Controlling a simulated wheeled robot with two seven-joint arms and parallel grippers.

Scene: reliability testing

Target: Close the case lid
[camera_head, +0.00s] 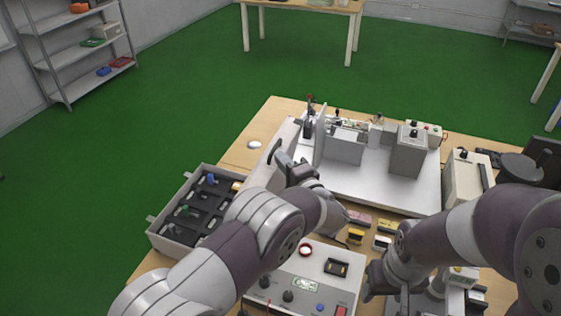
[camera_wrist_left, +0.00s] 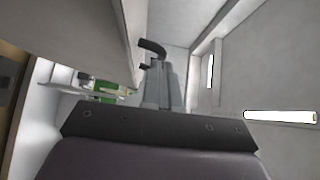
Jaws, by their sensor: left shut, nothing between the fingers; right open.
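The open case (camera_head: 156,236) is a grey box with a dark insert holding small parts, left of centre in the head view. A pale upright panel (camera_head: 262,176) at its right side looks like its raised lid. The left gripper (camera_head: 278,155) is shut and empty near the top of this panel; I cannot tell whether they touch. In the left wrist view, the shut fingers (camera_wrist_left: 152,50) point up beside a large pale surface (camera_wrist_left: 75,30), probably the lid. My left arm hides part of the case. My right gripper (camera_head: 388,294) is open, low at the right.
A grey control box (camera_head: 322,284) with knobs and a red button stands at the front. A white test platform (camera_head: 368,183) with upright blocks is behind it. Small yellow and pink parts (camera_head: 355,237) lie between. A white round object (camera_head: 254,144) sits on the table's left edge.

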